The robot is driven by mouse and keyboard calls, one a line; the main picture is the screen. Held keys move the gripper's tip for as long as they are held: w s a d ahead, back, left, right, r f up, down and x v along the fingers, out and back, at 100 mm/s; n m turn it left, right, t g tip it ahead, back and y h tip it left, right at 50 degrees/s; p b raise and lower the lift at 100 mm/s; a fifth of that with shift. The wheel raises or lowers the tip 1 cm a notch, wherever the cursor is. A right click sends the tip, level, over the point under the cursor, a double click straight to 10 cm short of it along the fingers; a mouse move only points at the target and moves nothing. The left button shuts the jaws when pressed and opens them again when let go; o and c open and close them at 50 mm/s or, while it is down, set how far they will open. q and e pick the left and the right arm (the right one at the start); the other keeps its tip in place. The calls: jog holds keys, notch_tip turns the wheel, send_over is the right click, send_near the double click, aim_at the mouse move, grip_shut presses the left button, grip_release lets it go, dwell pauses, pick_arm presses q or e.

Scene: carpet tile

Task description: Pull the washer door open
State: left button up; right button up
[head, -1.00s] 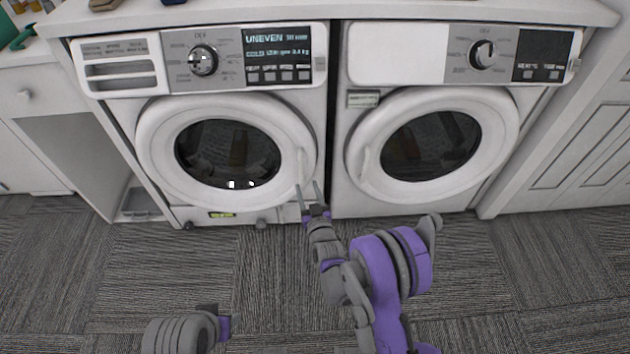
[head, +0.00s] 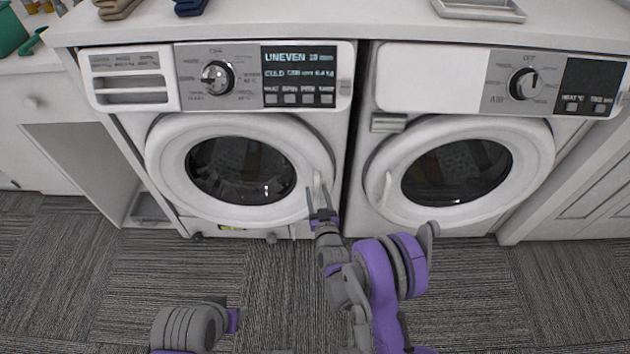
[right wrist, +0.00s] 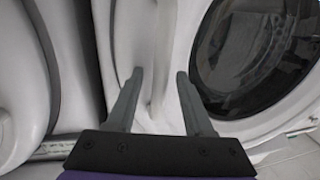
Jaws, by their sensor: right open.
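The washer (head: 128,85) is the left white machine, with a drawer, a dial and a lit display. Its round door (head: 165,165) looks closed. The door handle (head: 317,186) is on the door's right rim. My right gripper (head: 317,190) is open at this handle, fingertips pointing at it. In the right wrist view, my open right gripper (right wrist: 158,85) has the white handle (right wrist: 158,65) between or just beyond its fingertips; I cannot tell whether they touch. The door's dark glass (right wrist: 250,50) is at the right there. My left gripper is not in view.
A second white machine (head: 425,75) with a round door (head: 540,165) stands close on the right. A counter (head: 330,25) runs above both, holding a metal tray (head: 480,10). A white cabinet (head: 60,150) is at the left. Grey carpet (head: 270,290) lies clear in front.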

jog(key=shift+w, duration=0.3)
jog(key=shift+s+r, duration=0.1)
jog(key=shift+s, duration=0.05)
grip_shut()
dwell(1.1)
